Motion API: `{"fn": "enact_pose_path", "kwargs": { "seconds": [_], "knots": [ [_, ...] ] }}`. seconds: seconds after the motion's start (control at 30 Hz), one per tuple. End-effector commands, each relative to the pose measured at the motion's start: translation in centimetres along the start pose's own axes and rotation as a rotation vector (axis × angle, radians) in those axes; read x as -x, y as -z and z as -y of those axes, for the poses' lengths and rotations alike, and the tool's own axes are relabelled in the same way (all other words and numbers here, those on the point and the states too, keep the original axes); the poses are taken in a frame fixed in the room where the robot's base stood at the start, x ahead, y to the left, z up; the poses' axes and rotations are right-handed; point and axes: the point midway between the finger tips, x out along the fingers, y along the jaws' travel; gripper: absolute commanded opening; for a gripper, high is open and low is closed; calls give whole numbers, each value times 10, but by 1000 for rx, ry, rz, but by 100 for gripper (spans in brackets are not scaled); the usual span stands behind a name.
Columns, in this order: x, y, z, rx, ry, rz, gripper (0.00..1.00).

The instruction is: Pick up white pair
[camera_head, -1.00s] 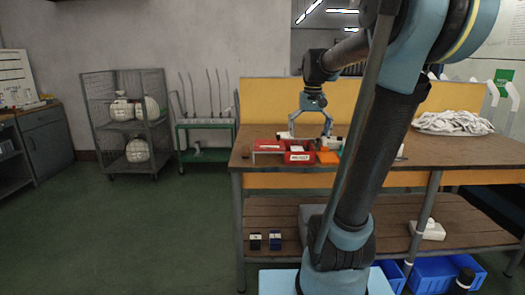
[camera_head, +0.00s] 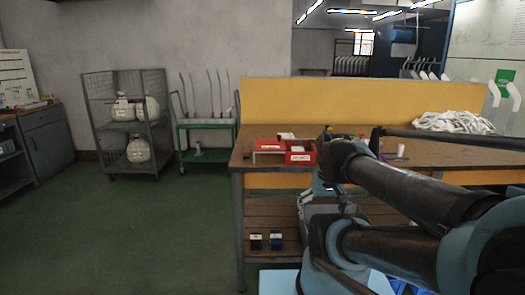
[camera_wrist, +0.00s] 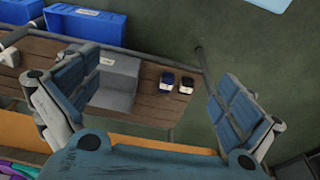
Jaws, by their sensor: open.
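A white folded item, possibly the white pair, lies on the bench's lower shelf and shows at the left of the wrist view (camera_wrist: 68,54), partly behind a gripper finger. My arm hides it in the head view. My gripper (camera_wrist: 158,105) is open and empty, with its fingers spread wide above the lower shelf. The white item is outside the fingers, beyond the left one. A blue packet (camera_wrist: 166,82) and a black packet (camera_wrist: 186,85), each with a white band, sit side by side on the shelf, in sight between the fingers.
A grey block (camera_wrist: 116,76) lies on the shelf beside the packets. Blue bins (camera_wrist: 84,24) stand beyond the shelf. Red trays (camera_head: 299,153) and a white heap (camera_head: 454,122) are on the bench top (camera_head: 420,152). The green floor (camera_head: 150,225) left of the bench is clear.

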Motion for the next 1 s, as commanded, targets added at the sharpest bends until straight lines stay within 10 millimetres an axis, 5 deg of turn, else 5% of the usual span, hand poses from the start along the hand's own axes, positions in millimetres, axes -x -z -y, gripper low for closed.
{"fn": "enact_pose_path", "kwargs": {
  "seconds": [0.23, 0.4, 0.47, 1.0],
  "knots": [
    [-8, -8, 0, 0, 0, -5, 100],
    [-1, -1, 0, 0, 0, -2, 61],
    [7, 7, 0, 0, 0, 2, 60],
    [110, 148, 3, -8, 4, 70, 60]
  ]
}}
